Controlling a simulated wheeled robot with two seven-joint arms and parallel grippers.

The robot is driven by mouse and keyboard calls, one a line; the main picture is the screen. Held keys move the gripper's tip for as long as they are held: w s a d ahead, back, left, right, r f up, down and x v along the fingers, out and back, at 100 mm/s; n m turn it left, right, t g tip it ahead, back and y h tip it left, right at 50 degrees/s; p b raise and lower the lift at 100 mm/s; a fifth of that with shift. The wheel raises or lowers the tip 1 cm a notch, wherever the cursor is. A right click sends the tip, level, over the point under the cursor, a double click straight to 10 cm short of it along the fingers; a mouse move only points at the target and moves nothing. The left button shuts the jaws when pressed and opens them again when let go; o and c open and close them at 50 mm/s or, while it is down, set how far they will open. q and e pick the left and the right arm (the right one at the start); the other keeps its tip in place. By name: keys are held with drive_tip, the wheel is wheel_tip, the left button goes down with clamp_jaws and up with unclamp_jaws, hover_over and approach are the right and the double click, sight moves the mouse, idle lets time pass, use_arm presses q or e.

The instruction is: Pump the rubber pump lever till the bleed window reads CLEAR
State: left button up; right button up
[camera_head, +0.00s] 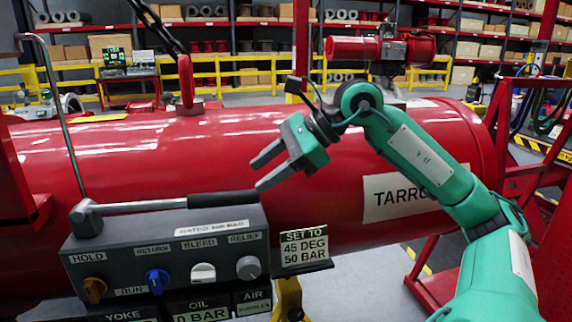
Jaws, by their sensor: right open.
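The pump lever (150,205) is a grey bar with a black rubber grip (222,198). It lies nearly level across the top of the grey pump box (160,240), from a pivot at the left. My right gripper (258,175) is open and empty, its fingers pointing left. Its lower fingertip is close to the free end of the grip; I cannot tell if they touch. The air window (252,303) at the bottom seems to read BUBBLES in small letters. The oil window (200,312) reads 0 BAR. My left gripper is not in view.
The box carries an orange knob (94,290), a blue knob (157,281), a white bleed knob (203,273) and a grey relief knob (248,267). A large red pipe (330,200) runs behind the box.

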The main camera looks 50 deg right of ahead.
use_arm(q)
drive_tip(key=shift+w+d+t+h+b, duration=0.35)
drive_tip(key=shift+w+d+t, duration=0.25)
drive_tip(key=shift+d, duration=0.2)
use_arm(e)
drive_tip(key=v, duration=0.4)
drive_tip(key=shift+s+d+r, duration=0.1)
drive_tip(key=shift+s+d, duration=0.05)
